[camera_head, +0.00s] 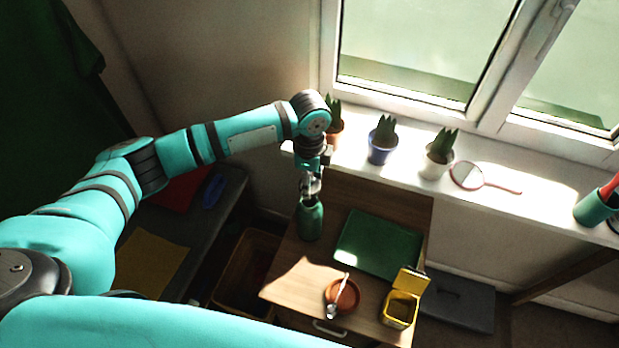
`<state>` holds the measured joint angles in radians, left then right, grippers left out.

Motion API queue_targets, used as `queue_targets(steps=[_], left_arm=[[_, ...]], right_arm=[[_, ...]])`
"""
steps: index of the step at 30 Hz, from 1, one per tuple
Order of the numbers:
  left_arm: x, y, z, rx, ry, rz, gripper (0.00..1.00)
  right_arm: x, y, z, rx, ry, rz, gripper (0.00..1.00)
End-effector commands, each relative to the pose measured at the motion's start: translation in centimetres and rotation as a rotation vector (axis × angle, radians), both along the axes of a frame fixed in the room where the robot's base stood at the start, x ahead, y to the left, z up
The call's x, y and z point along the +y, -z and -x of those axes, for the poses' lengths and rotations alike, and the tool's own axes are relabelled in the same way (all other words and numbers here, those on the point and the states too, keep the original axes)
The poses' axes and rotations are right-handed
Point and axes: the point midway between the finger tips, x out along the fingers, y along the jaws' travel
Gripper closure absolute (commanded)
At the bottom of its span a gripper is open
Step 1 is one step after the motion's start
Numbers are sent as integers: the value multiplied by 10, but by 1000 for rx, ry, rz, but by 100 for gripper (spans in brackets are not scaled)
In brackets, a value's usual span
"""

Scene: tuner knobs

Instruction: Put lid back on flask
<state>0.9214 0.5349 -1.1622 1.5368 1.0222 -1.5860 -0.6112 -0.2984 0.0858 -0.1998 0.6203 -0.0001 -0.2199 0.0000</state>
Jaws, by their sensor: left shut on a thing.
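The green flask (311,221) stands upright at the back left of the wooden cabinet top. My left gripper (310,188) points down directly above the flask's neck. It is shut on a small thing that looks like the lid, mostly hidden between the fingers. I cannot tell whether this lid touches the flask's mouth. My right gripper is not in view.
A green tray (378,246) lies right of the flask. An orange-brown bowl (349,299) with a utensil and an open yellow box (399,308) stand at the front. The windowsill (383,176) behind holds several potted plants and a hand mirror (467,176).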

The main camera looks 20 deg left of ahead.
Motion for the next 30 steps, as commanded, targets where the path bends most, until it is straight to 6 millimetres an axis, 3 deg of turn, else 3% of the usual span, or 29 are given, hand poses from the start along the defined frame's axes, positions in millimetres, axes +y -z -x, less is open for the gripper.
queue_targets(steps=[12, 21, 30], left_arm=[[1, 37, 0, -1, -1, -2, 72], [0, 54, 0, 1, -2, -1, 72], [0, 55, 0, 0, -2, 0, 72]], right_arm=[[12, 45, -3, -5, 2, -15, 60], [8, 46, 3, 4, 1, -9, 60], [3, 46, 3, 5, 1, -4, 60]])
